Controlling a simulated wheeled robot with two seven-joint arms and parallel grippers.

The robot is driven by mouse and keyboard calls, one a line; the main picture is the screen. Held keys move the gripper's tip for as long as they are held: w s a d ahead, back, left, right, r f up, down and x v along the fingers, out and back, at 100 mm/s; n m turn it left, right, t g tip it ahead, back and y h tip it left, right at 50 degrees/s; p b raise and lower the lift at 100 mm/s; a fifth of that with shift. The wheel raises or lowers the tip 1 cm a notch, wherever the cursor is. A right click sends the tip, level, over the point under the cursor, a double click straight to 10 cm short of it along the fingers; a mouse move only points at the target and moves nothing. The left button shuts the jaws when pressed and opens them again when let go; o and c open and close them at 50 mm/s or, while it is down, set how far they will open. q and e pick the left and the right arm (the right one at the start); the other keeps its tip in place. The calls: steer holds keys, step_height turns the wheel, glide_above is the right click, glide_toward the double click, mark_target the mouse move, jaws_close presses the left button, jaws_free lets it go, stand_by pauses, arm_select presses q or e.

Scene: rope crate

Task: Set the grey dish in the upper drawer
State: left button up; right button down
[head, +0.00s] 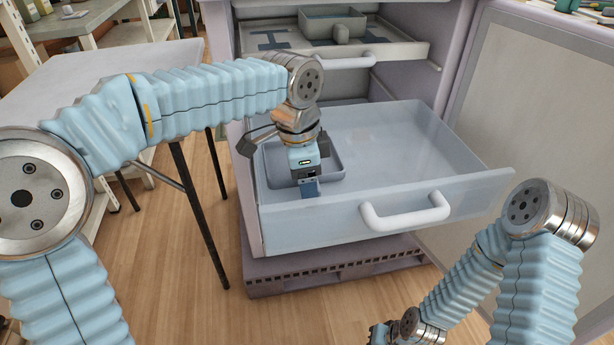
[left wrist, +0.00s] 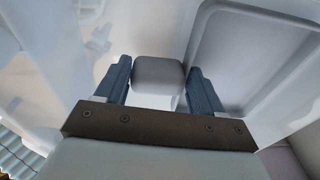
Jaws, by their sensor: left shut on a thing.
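The grey dish (head: 335,168) is a shallow rounded tray with a raised rim, in the left part of the pulled-out lower drawer (head: 400,150). In the left wrist view the dish (left wrist: 245,60) lies to the right, with a rounded grey grip block (left wrist: 158,75) beside it. My left gripper (head: 310,188) reaches down into the lower drawer and is shut on that block, a finger on each side. The upper drawer (head: 400,50) is partly out above and holds a similar grey tray with a knob (head: 342,32). My right gripper (head: 380,335) is at the bottom edge, its fingers hidden.
The lower drawer's white handle (head: 405,212) and clear front stand towards me. A grey table (head: 110,75) is at the left and a pale panel (head: 530,110) at the right. Most of the lower drawer's floor is bare. The upper drawer overhangs its back.

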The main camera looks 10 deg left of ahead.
arm_select(q)
steer(key=shift+f, duration=0.5)
stand_by(0.5)
steer(key=o, duration=1.4)
steer(key=shift+c, duration=0.2)
step_height(320, 180, up, 14)
steer(key=a+p, duration=0.1)
steer(key=p, duration=0.1)
steer(key=shift+s+a+f+p, duration=0.15)
steer(key=shift+s+a+p, duration=0.05)
steer(key=shift+s+p, duration=0.25)
